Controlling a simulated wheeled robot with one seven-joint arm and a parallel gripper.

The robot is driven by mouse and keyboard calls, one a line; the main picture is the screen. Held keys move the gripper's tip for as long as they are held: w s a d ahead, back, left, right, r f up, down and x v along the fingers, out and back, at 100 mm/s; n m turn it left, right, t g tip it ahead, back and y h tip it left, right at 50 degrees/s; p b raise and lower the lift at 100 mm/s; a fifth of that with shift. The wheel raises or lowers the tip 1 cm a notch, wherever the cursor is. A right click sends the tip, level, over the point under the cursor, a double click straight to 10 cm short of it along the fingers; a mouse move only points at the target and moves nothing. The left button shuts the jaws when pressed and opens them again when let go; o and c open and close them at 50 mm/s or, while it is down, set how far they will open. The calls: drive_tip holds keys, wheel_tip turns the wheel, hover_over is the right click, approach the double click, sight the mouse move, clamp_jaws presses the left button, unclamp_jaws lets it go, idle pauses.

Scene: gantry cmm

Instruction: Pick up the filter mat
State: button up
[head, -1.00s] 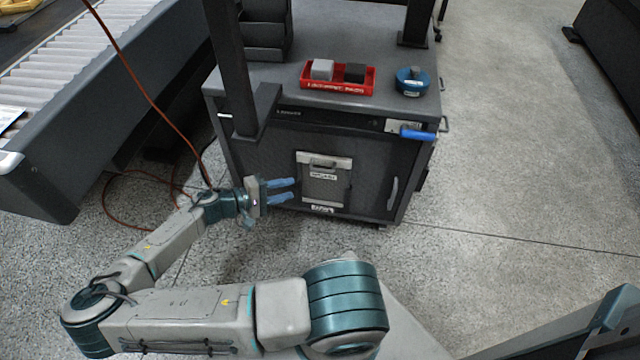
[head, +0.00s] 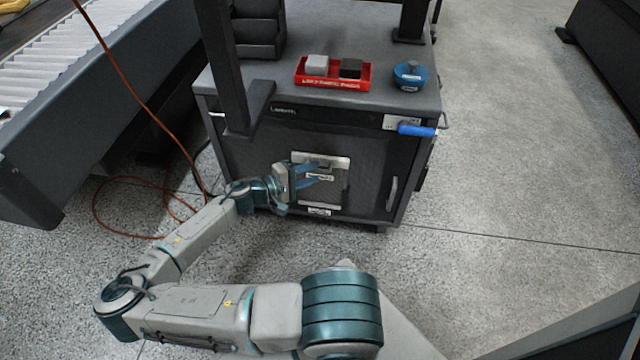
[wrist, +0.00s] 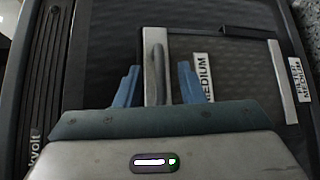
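The filter mat (head: 335,190) is a dark rectangular panel with a pale top strip, handle and label, set in the front of the dark cabinet. In the wrist view, its dark face (wrist: 235,65) lies beside the pale strip, handle (wrist: 155,62) and a label reading MEDIUM. My gripper (head: 318,172) is in front of the panel's upper part and hides some of it. In the wrist view, its two blue fingers (wrist: 158,74) are apart, one on each side of the handle, with gaps visible. I cannot tell how deep the handle sits between them.
The cabinet top (head: 355,110) holds a red tray (head: 335,84) with two blocks and a blue round object (head: 410,77). A blue-handled item (head: 416,131) is at the front edge. An orange cable (head: 150,115) hangs left. Floor on the right is clear.

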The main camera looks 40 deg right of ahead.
sight(316, 171)
drive_tip(key=shift+b+x, duration=0.3)
drive_tip(key=shift+x, duration=1.2)
drive_tip(key=shift+w, duration=0.1)
clamp_jaws()
